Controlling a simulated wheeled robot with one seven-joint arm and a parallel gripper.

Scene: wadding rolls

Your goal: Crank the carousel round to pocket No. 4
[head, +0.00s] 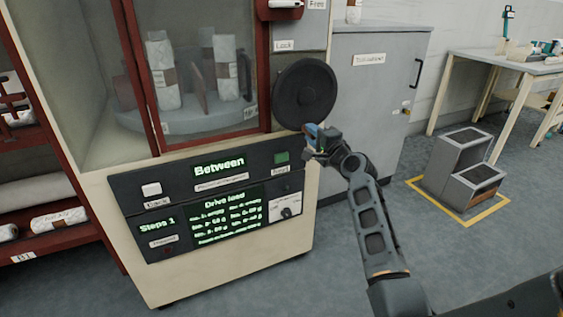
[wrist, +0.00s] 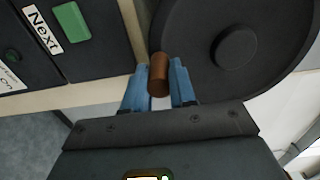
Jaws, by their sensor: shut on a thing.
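The carousel (head: 205,117) is a grey round platform behind red-framed glass in the cream machine, carrying white wrapped rolls between brown dividers. The black crank wheel (head: 305,92) is on the machine's right side; its disc fills the upper right of the wrist view (wrist: 280,60). My gripper (head: 316,138) is at the wheel's lower edge. In the wrist view its blue fingers are shut on the brown crank handle (wrist: 160,72). The upper display (head: 219,167) reads "Between". The lower display (head: 222,212) reads "Drive load" above small lines, with "Steps 1" at its left.
A green button (head: 281,157) and a white button (head: 151,189) are on the panel. A lever (head: 284,4) is above the wheel, by "Lock" and "Free" labels. A grey cabinet (head: 372,110) is behind my arm. Grey step blocks (head: 465,170) stand on the right floor.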

